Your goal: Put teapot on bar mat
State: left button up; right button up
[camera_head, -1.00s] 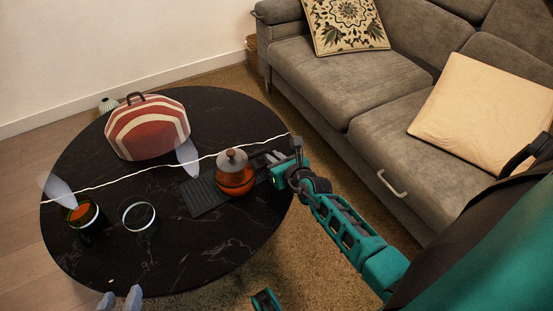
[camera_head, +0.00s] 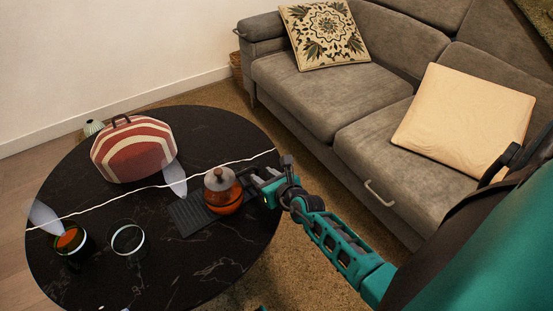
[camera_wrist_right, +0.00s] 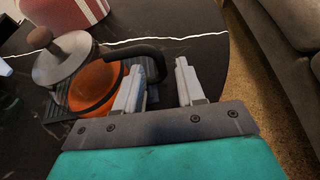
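The teapot (camera_head: 223,201), orange glass with a grey lid and black handle, stands upright on the dark ribbed bar mat (camera_head: 188,217) on the round black table. In the right wrist view the teapot (camera_wrist_right: 94,88) is at the left, and part of the bar mat (camera_wrist_right: 60,112) shows around it. My right gripper (camera_head: 257,180) is on the handle side of the teapot, at the table's right edge. In the wrist view its fingers (camera_wrist_right: 157,82) are apart, and the handle's end is near the left finger; contact is unclear. My left gripper is out of view.
A red-and-white striped, domed thing with a handle (camera_head: 134,150) stands at the back of the table (camera_head: 195,275). A dark glass with orange contents (camera_head: 70,243) and a clear glass (camera_head: 128,240) stand at the left. A grey sofa (camera_head: 320,95) is behind the table's right side.

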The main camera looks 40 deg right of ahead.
jog(key=p+v, duration=0.3)
jog(key=v, duration=0.7)
jog(key=s+a+r+m+t+h, duration=0.1)
jog(key=a+r+m, duration=0.15)
jog(key=m, duration=0.65)
jog(key=s+a+r+m+t, duration=0.1)
jog(key=r+m, duration=0.3)
jog(key=m, duration=0.6)
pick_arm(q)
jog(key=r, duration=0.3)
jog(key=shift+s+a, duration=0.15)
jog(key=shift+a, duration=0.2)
pick_arm(e)
jog(key=s+a+f+m+g+y, duration=0.1)
jog(key=s+a+m+g+y, duration=0.3)
jog(key=a+m, duration=0.6)
jog(key=s+m, duration=0.1)
jog(key=m, duration=0.2)
jog(key=shift+s+a+f+m+g, duration=0.2)
jog(key=shift+a+m+g, duration=0.05)
jog(key=shift+m+g, duration=0.05)
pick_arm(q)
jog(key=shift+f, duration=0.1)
